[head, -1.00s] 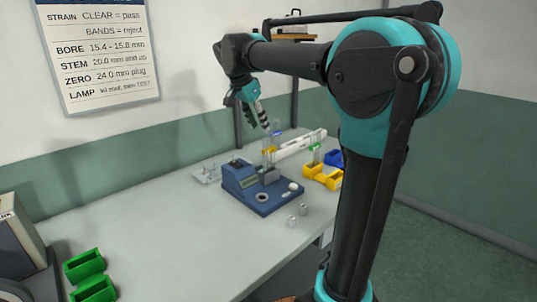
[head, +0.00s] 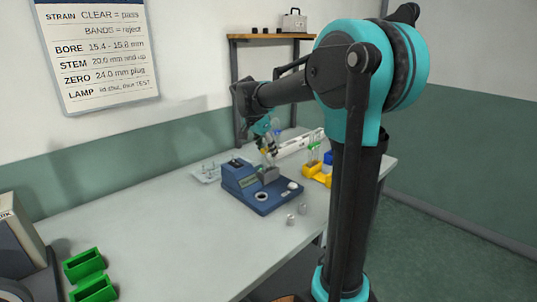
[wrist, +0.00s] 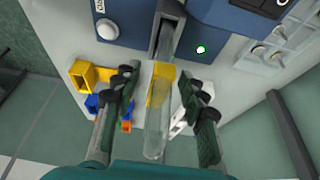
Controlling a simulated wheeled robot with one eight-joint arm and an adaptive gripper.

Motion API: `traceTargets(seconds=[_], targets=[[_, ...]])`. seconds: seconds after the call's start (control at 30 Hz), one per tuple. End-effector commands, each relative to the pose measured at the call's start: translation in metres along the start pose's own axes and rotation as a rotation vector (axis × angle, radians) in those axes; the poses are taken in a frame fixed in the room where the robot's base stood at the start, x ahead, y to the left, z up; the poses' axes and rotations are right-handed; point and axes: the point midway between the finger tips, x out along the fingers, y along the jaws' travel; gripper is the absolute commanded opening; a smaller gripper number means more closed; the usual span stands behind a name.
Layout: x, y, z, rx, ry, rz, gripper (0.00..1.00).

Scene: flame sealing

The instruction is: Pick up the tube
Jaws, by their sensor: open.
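The tube (wrist: 156,135) is clear glass. In the wrist view it rises from a slot in the blue instrument (wrist: 213,22) toward the camera, between my fingers. My gripper (wrist: 160,82) is open, one finger on each side of the tube with gaps visible between. In the head view my gripper (head: 268,147) is lowered over the back of the blue instrument (head: 272,203). The tube is mostly hidden there. A yellow piece (wrist: 162,72) shows behind the tube; whether it touches the tube I cannot tell.
Yellow bins (head: 316,172) and a blue bin (head: 328,158) stand to the right, with a white bar (head: 303,142) behind. Two small metal pieces (head: 296,215) lie in front. Green holders (head: 85,264) sit near left; the middle table is clear.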

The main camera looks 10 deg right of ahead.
Motion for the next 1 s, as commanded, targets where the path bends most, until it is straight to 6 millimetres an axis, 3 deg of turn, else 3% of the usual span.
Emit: traceTargets(seconds=[0.23,0.6,1.0], targets=[[0.0022,0.0000,-0.0001,0.000,0.000,0.000,0.42],[0.0020,0.0001,-0.0001,0.000,0.000,0.000,0.00],[-0.0006,0.0001,-0.0011,0.000,0.000,0.000,0.00]])
